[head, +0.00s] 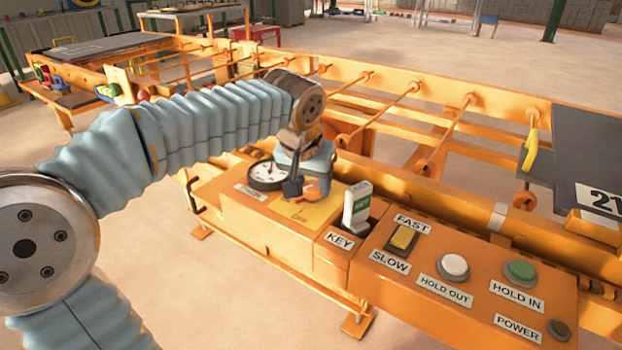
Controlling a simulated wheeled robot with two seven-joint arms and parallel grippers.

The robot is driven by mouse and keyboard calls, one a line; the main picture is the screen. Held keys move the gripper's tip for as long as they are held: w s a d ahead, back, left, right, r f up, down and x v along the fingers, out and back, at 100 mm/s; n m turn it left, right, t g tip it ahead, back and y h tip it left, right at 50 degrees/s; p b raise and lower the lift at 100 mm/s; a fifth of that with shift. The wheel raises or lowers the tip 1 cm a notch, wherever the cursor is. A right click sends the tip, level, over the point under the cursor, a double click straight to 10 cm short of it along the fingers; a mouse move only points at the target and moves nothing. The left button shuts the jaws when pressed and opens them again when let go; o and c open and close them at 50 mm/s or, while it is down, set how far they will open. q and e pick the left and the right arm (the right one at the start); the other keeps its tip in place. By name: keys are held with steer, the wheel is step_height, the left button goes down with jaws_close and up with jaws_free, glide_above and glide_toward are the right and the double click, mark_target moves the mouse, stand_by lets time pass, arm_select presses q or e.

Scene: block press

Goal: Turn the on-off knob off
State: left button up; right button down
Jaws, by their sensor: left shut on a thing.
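The on-off knob (318,191) is a small orange piece above a yellow plate on the orange control panel. Lettering that seems to read OFF shows on the plate's near part. My left gripper (301,188) reaches down over the plate from above and is shut on the knob. Its dark finger and the wrist cover hide most of the knob, so I cannot tell which way it points. My right gripper is not in view.
A round dial gauge (267,175) sits just left of my gripper. A key piece with a green label (356,206) stands at the right, then the yellow fast-slow switch (403,238), a white button (454,266) and a green button (520,272). Orange rails (450,130) run behind.

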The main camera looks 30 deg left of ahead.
arm_select(q)
steer(key=n+y, duration=0.1)
steer(key=n, duration=0.2)
steer(key=n+g+y, duration=0.1)
steer(key=n, duration=0.1)
steer(key=shift+d+n, duration=0.15)
steer(key=shift+n, duration=0.25)
stand_by(0.4)
steer(key=o, duration=1)
steer(key=shift+r, duration=0.1)
steer(key=p+v, duration=0.3)
steer(key=v, duration=1)
steer(key=shift+w+d+r, duration=0.1)
steer(key=shift+d+r, duration=0.1)
steer(key=shift+r, duration=0.1)
